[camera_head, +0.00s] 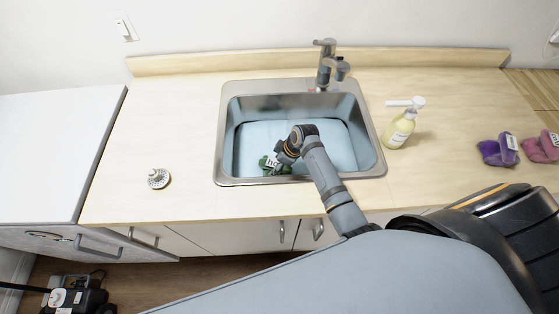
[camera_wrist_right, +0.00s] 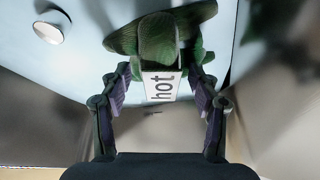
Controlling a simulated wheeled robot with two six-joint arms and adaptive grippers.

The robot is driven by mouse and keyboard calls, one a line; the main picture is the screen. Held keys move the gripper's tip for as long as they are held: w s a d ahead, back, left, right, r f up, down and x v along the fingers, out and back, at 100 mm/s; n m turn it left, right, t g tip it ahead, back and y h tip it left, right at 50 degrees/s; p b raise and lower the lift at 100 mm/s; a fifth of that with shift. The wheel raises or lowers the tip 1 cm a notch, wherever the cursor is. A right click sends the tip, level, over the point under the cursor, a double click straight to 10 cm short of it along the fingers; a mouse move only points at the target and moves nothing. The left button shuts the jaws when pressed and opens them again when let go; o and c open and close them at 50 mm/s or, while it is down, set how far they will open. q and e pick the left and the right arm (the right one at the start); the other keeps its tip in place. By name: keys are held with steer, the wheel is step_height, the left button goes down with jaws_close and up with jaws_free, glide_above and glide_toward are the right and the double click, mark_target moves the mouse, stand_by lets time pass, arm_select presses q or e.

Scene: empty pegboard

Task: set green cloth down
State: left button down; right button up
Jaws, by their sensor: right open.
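The green cloth (camera_head: 268,167) lies in the sink (camera_head: 228,165), near its front wall, with a white label reading "hot". In the right wrist view the cloth (camera_wrist_right: 155,38) is bunched just beyond and between the fingertips, its label facing the camera. My right gripper (camera_head: 283,158) reaches down into the sink at the cloth and hides part of it. In the wrist view its fingers (camera_wrist_right: 160,80) are spread, one on each side of the label; I cannot tell whether they touch the cloth. My left gripper is not in view.
A faucet (camera_head: 326,65) stands behind the sink. A soap bottle (camera_head: 400,128) is right of it, with purple (camera_head: 497,151) and pink (camera_head: 541,147) cloths farther right. A drain strainer (camera_head: 158,178) lies on the counter at left. The counter beside the strainer is clear.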

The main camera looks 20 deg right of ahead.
steer(key=v, duration=1.2)
steer(key=shift+b, duration=0.35)
